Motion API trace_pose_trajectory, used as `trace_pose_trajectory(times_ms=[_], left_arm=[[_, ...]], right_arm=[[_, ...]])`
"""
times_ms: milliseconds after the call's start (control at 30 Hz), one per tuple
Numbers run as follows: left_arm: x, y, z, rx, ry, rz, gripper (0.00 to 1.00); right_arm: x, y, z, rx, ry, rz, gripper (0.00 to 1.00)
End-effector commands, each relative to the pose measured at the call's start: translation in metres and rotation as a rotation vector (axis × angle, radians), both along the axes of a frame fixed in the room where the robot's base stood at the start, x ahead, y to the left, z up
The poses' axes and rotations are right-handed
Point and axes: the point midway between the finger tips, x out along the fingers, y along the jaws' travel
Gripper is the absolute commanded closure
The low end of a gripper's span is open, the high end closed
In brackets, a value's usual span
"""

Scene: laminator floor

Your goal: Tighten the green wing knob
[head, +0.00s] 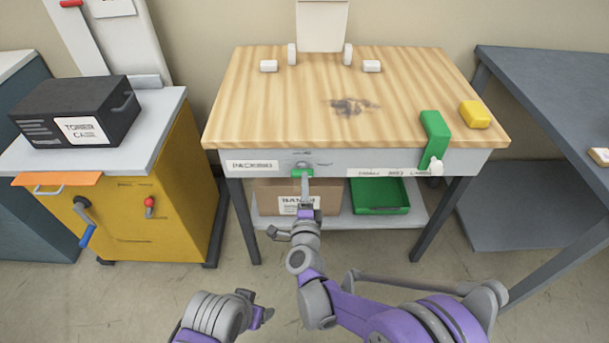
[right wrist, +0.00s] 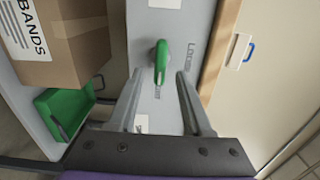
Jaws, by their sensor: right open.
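The green wing knob (head: 302,173) sits on the grey front panel of the packing table, just right of the "PACKING" label. In the right wrist view the knob (right wrist: 161,62) stands out from the panel, its wing lengthwise between the two finger lines. My right gripper (head: 305,188) is in front of the knob. In the right wrist view its open fingers (right wrist: 160,78) are on either side of the knob's near end, with a visible gap on both sides. My left gripper (head: 260,311) is low in the head view, away from the table; its jaw opening is unclear.
The wooden tabletop (head: 290,110) holds a green bracket (head: 434,136) and a yellow block (head: 474,114) at the right. A cardboard box (head: 270,197) and a green tray (head: 380,196) sit on the shelf below. A yellow cabinet (head: 178,215) stands left.

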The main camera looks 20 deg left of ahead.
Motion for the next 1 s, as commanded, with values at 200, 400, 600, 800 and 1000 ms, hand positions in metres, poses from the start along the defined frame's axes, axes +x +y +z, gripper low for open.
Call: trace_pose_trajectory(times_ms=[200,400,600,800,1000], left_arm=[[-0.001,0.0,0.006,0.0,-0.002,0.0,0.28],[-0.001,0.0,0.007,0.0,-0.002,0.0,0.28],[-0.001,0.0,0.007,0.0,-0.002,0.0,0.28],[-0.001,0.0,0.007,0.0,-0.002,0.0,0.28],[-0.001,0.0,0.007,0.0,-0.002,0.0,0.28]], right_arm=[[-0.039,-0.011,0.001,0.001,0.0,0.001,0.5],[-0.055,-0.016,0.0,0.0,0.0,0.0,0.5],[-0.056,-0.016,0.0,0.0,0.0,0.0,0.5],[-0.056,-0.016,0.0,0.0,0.0,0.0,0.5],[-0.055,-0.018,0.002,-0.013,-0.001,0.005,0.5]])
